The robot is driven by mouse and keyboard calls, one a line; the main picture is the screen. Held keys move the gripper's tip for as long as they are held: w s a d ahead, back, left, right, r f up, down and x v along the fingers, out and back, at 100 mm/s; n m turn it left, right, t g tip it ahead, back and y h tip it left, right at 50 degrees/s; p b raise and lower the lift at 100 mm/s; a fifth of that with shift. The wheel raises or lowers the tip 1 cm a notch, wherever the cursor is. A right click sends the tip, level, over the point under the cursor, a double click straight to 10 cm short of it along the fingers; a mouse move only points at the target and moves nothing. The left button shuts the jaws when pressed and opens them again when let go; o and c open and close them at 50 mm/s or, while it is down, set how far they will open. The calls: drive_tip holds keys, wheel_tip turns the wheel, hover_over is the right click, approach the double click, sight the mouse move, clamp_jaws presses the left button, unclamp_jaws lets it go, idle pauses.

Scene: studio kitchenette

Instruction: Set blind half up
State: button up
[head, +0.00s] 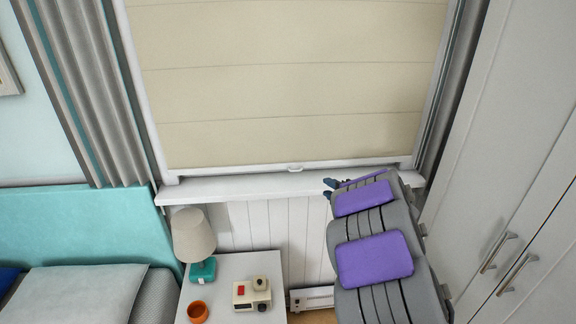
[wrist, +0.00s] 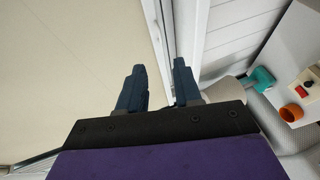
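The cream roman blind (head: 290,80) hangs over the window, with its lower edge close above the white sill. A small pale handle (head: 295,168) sits at the middle of that edge. My gripper (head: 328,188) is just right of and below the handle, in front of the sill, apart from it. In the wrist view the two dark blue fingers of my gripper (wrist: 160,75) stand apart with nothing between them. The blind (wrist: 65,65) fills the left of that view, and the handle is not clearly seen there.
The white sill (head: 240,187) runs below the blind. Grey curtains (head: 90,85) hang at both sides. A white wardrobe (head: 510,140) stands close on the right.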

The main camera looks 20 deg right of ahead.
drive_tip(key=b+x, duration=0.1)
drive_tip(key=x, duration=0.4)
drive_tip(key=a+x, duration=0.1)
drive_tip(key=x, duration=0.5)
drive_tip(key=b+x, duration=0.1)
drive_tip(key=x, duration=0.5)
drive_tip(key=shift+w+a+b, duration=0.15)
drive_tip(key=shift+a+b, duration=0.15)
drive_tip(key=shift+b, duration=0.05)
drive_tip(key=shift+w+d, duration=0.15)
drive_tip(key=shift+w, duration=0.05)
drive_tip(key=shift+c, duration=0.2)
clamp_jaws()
idle(0.6)
